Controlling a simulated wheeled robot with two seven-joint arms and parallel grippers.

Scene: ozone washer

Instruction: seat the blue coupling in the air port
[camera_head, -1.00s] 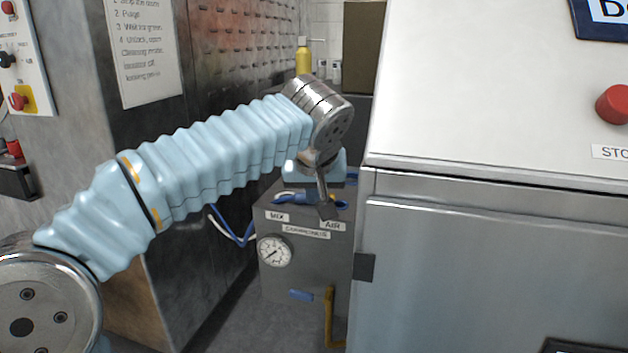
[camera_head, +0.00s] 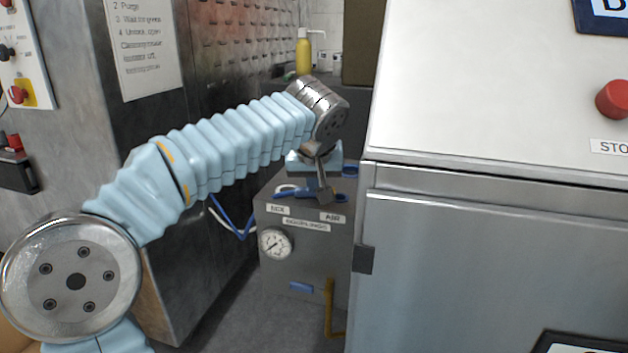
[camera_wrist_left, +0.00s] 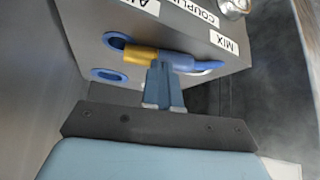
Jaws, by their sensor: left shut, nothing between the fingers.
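The blue coupling (camera_wrist_left: 180,63) with its yellow end (camera_wrist_left: 140,56) lies across the top of the grey box in the left wrist view. The yellow end reaches the edge of a blue-ringed opening (camera_wrist_left: 113,40) on the AIR side; I cannot tell whether it is inside it. A second blue ring (camera_wrist_left: 108,75) is beside it. My left gripper (camera_head: 324,194) is over the box top, its fingers shut and empty. In the left wrist view its fingertips (camera_wrist_left: 162,68) overlap the coupling's middle; contact is unclear. My right gripper is not in view.
The grey box (camera_head: 305,262) carries MIX and AIR labels and a gauge (camera_head: 275,244). A large metal cabinet (camera_head: 480,260) stands close on its right, a dark metal panel (camera_head: 215,120) on its left. A blue hose (camera_head: 232,226) hangs at the box's left.

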